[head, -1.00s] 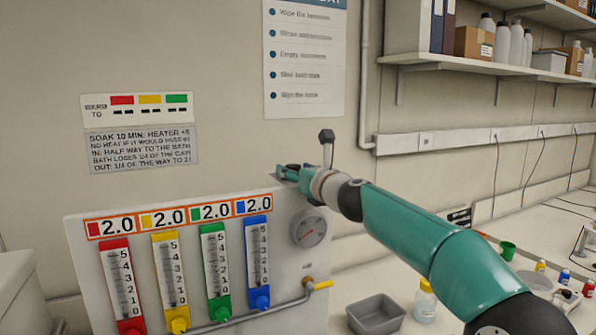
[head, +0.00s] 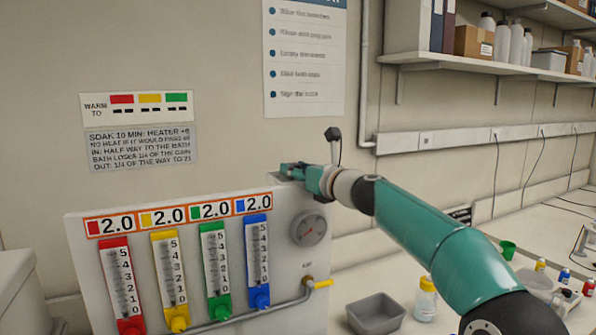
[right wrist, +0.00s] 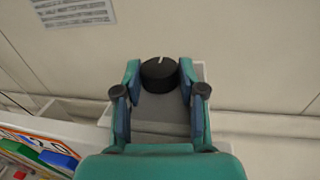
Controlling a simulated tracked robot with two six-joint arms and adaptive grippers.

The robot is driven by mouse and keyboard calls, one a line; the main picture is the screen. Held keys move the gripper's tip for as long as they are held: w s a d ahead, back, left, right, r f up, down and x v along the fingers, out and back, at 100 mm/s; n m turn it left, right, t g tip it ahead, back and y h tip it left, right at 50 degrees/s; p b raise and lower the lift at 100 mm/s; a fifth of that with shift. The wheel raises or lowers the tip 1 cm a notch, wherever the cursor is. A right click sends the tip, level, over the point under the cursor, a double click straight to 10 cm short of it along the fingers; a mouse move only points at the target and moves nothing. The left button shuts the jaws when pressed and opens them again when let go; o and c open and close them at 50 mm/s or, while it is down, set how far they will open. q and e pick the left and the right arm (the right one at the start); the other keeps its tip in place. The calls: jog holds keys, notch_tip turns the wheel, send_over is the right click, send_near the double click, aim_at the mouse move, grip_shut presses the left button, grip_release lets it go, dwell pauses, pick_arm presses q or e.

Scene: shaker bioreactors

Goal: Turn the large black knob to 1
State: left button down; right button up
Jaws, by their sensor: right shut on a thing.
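The large black knob (right wrist: 158,77) is round, with a short white mark near the top of its face as seen in the right wrist view. It sits on the grey top of the panel housing, between the two fingers of my right gripper (right wrist: 159,80). The fingers are closed against its sides. In the head view my right gripper (head: 291,171) is at the top right corner of the panel, and the knob is hidden there. I cannot read any numbers around the knob. My left gripper is not in view.
The white panel (head: 78,245) carries red, yellow, green and blue flow tubes under displays reading 2.0. A gauge (head: 308,228) and a yellow-handled valve (head: 322,284) are below my right arm. A grey tray (head: 376,314) and a bottle (head: 425,299) stand on the bench.

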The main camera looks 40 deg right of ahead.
jog(key=o, duration=1.1)
jog(key=shift+o, duration=0.2)
jog(key=shift+s, duration=0.15)
jog(key=s+a, duration=0.1)
jog(key=s, duration=1)
jog(key=shift+s+a, duration=0.25)
jog(key=shift+a, duration=0.05)
jog(key=shift+f, duration=0.1)
